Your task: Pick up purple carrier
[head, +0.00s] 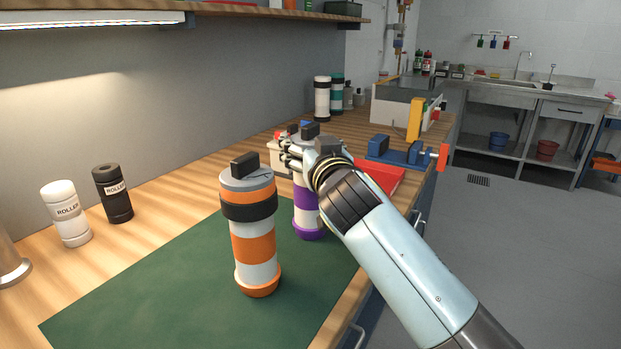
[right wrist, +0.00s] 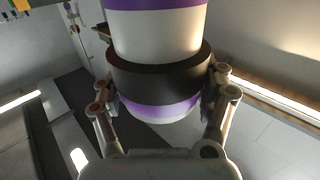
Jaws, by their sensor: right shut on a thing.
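The purple carrier (head: 308,215) is a white cylinder with purple bands, standing upright on the green mat (head: 150,285). My right gripper (head: 290,150) is at its upper part and hides much of it in the head view. In the right wrist view, my right gripper (right wrist: 160,95) has its fingers on both sides of the carrier's black band, shut on the purple carrier (right wrist: 155,35). An orange carrier (head: 255,245) with a black band and black top handle stands upright just left of it on the mat. My left gripper is not in view.
A white roller bottle (head: 66,215) and a black roller bottle (head: 113,195) stand at the left by the wall. A red tray (head: 385,178) and a blue vise (head: 400,152) lie beyond my right arm. More carriers (head: 322,98) stand at the back. The mat's front left is clear.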

